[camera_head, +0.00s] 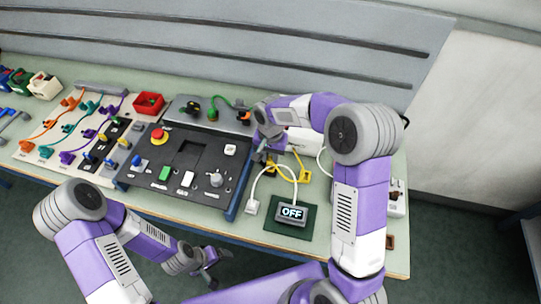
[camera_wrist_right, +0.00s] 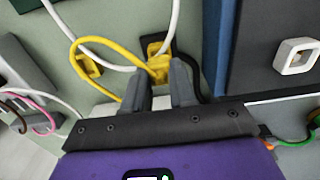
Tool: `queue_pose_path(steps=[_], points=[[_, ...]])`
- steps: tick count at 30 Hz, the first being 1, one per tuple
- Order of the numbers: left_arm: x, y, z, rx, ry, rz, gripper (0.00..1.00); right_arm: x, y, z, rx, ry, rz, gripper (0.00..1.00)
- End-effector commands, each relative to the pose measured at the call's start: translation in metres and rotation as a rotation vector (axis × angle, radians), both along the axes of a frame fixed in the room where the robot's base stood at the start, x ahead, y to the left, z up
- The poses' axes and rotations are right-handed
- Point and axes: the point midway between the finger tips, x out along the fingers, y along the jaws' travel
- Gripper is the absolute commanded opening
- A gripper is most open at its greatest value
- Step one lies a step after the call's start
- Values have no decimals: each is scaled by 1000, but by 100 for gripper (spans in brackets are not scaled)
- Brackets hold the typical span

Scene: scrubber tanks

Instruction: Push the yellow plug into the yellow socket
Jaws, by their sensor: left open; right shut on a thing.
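The yellow plug (camera_wrist_right: 158,70) is between the fingertips of my right gripper (camera_wrist_right: 162,82), which is shut on it. It lies against or just above a dark block with yellow on it (camera_wrist_right: 155,46), which looks like the yellow socket; I cannot tell how far the plug is in. A yellow cable (camera_wrist_right: 108,44) loops from the plug to a second yellow piece (camera_wrist_right: 88,66), which also shows in the head view (camera_head: 305,176). In the head view my right gripper (camera_head: 264,157) largely covers the plug. My left gripper (camera_head: 210,267) is open and empty, low in front of the bench.
A display box reading OFF (camera_head: 291,213) sits on a green mat, with white cables nearby. A white block (camera_head: 252,207) stands left of it. A dark control panel (camera_head: 185,165) with a blue edge lies left of my right gripper. A red bin (camera_head: 149,103) stands behind.

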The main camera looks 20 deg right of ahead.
Motion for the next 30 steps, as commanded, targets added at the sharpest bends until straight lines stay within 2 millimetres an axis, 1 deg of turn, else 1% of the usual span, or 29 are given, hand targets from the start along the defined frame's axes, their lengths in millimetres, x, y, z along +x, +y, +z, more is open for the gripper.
queue_pose_path(steps=[11,29,30], points=[[0,0,-2,0,0,0,84,0,0,-2,0,0,0,0],[0,0,-15,0,0,0,84,0,0,-21,1,1,0,0],[0,0,-15,0,0,0,84,0,0,-21,1,1,0,27]])
